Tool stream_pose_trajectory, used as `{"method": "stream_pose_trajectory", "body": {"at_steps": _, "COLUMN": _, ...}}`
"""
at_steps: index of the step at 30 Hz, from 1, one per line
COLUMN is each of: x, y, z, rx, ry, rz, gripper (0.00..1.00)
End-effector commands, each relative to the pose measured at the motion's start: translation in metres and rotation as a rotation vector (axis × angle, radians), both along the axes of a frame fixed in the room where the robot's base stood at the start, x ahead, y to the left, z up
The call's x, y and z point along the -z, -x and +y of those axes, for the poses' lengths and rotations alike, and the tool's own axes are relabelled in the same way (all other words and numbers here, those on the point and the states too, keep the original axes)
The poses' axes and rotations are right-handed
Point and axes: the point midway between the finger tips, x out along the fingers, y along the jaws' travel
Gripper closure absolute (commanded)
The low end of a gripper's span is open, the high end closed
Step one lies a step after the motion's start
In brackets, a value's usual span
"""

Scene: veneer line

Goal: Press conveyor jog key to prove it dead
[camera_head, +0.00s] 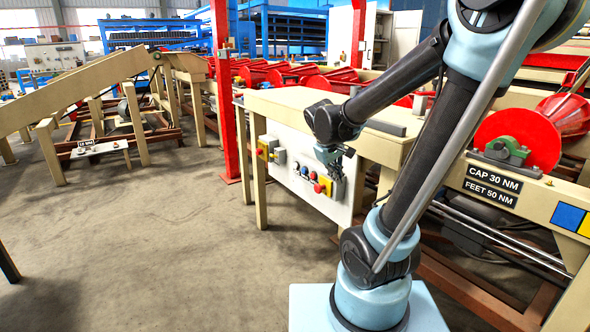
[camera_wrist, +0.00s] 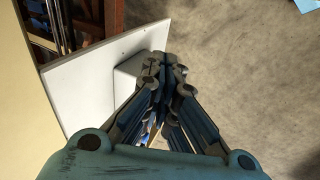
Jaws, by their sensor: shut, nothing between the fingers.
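My gripper (camera_head: 336,168) is shut and empty, close in front of a white control panel (camera_head: 288,180) on the side of the cream conveyor frame. The panel carries small coloured controls, with a red button (camera_head: 317,188) and a blue and yellow one just left of my fingers. Which of them is the jog key I cannot tell. In the wrist view my closed fingers (camera_wrist: 164,68) reach over a pale box (camera_wrist: 131,74) on the white panel (camera_wrist: 84,88). The fingers hide the box's front, and I cannot tell whether they touch it.
A separate station with a yellow and red control (camera_head: 263,149) sits left on the same frame. A red post (camera_head: 224,100) stands behind it. The concrete floor (camera_head: 140,240) at left is clear.

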Motion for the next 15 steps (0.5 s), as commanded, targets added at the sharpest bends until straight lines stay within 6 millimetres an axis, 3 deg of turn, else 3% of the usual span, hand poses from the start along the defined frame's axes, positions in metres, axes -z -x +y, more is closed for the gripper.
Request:
{"method": "stream_pose_trajectory", "body": {"at_steps": 6, "x": 0.001, "y": -0.055, "z": 0.039, "rx": -0.126, "ry": 0.104, "rz": -0.022, "gripper": 1.00}}
{"method": "stream_pose_trajectory", "body": {"at_steps": 15, "x": 0.016, "y": -0.120, "z": 0.107, "rx": -0.292, "ry": 0.246, "rz": -0.062, "gripper": 1.00}}
